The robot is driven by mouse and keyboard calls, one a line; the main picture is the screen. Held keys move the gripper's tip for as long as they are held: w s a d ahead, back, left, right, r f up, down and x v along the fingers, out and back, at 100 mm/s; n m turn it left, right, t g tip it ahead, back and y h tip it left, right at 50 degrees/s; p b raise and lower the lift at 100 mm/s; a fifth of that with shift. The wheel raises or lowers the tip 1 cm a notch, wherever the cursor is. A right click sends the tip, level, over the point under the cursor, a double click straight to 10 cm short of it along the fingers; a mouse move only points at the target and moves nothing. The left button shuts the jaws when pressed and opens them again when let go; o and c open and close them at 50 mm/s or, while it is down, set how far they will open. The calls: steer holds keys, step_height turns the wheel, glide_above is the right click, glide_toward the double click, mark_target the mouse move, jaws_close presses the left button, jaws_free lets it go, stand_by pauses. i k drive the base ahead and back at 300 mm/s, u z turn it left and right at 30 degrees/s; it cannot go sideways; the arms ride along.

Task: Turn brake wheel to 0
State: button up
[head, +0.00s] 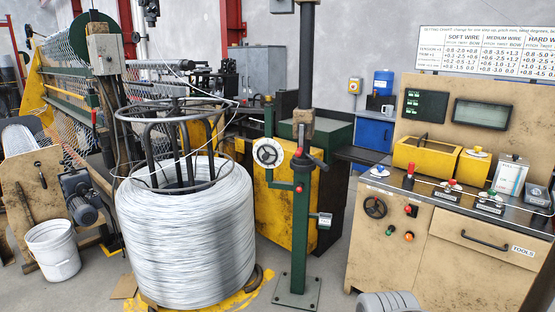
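A small dark handwheel (268,153) with a pale dial ring around it is on the green post assembly (301,225), right of the big wire coil (185,232). The marks on the dial are too small to read. A second dark handwheel (375,207) is on the front of the beige console at right. No label shows which of the two is the brake wheel. A dark lever with a red tip (298,153) is beside the first wheel.
The beige console (400,260) fills the right side, with yellow boxes and small controls on top. A white bucket (53,250) stands at left. Grey floor is clear between post and console.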

mark_target(265, 156)
steer(key=z, duration=0.35)
steer(key=k, duration=0.45)
steer(key=z, duration=0.3)
steer(key=i, duration=1.6)
steer(key=u, duration=0.95)
steer(key=i, duration=0.9)
steer(key=u, duration=1.55)
steer(key=i, duration=0.6)
steer(key=u, duration=0.65)
